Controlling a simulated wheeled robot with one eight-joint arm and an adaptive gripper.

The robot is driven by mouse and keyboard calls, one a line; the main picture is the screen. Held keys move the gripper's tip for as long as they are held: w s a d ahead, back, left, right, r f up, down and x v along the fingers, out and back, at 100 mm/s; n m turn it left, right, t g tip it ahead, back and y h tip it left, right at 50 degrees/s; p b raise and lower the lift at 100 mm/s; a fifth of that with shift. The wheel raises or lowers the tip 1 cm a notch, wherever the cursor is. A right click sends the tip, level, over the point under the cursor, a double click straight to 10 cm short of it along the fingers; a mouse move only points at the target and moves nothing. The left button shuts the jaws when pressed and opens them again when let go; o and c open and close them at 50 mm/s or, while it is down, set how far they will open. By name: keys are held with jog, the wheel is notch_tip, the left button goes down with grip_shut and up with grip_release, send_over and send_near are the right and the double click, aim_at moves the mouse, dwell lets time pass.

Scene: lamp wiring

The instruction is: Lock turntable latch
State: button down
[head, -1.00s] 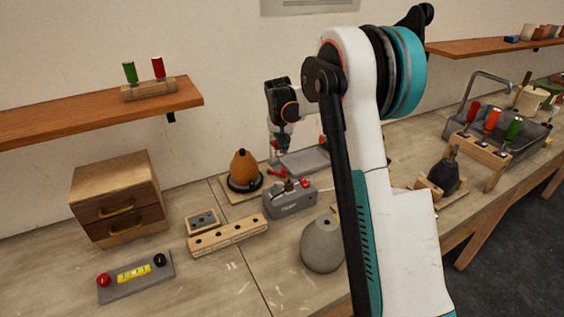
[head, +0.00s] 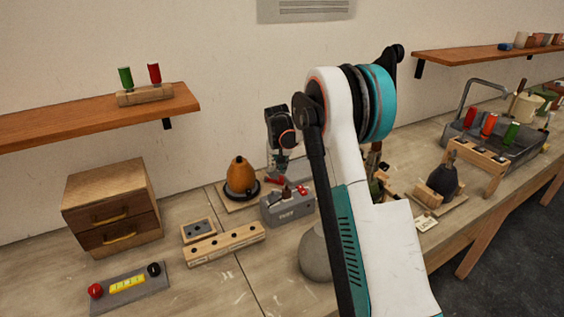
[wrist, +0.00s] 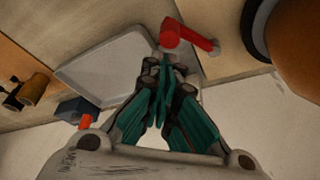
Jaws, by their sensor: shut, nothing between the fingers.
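The turntable carries an orange lamp body (head: 241,178) with a dark ring at its foot, on a light wooden board; the lamp body also fills the upper right corner of the wrist view (wrist: 298,35). A red latch lever (wrist: 190,38) with a round red knob lies on the board beside it; it shows small in the head view (head: 274,180). My gripper (wrist: 165,66) is shut and empty, its fingertips just short of the red knob in the picture. Whether they touch it I cannot tell. In the head view my gripper (head: 281,172) hangs right of the lamp body.
A pale tray (wrist: 105,70) lies left of my gripper in the wrist view. Wooden blocks (head: 224,244) and a drawer cabinet (head: 112,207) stand to the left.

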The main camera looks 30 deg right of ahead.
aim_at(280, 178)
jog(key=shift+x, duration=1.2)
jog(key=shift+s+a+m, duration=0.2)
jog(key=shift+s+m, duration=0.1)
jog(key=shift+m, duration=0.3)
jog(key=shift+s+a+m+g+h, duration=0.45)
jog(key=shift+s+m, duration=0.1)
jog(key=shift+m, duration=0.55)
jog(key=m, duration=0.1)
jog(key=s+a+m, duration=0.1)
jog(key=shift+m+g, duration=0.3)
jog(key=shift+g, duration=0.05)
jog(key=shift+s+a, duration=0.15)
jog(key=shift+a, duration=0.25)
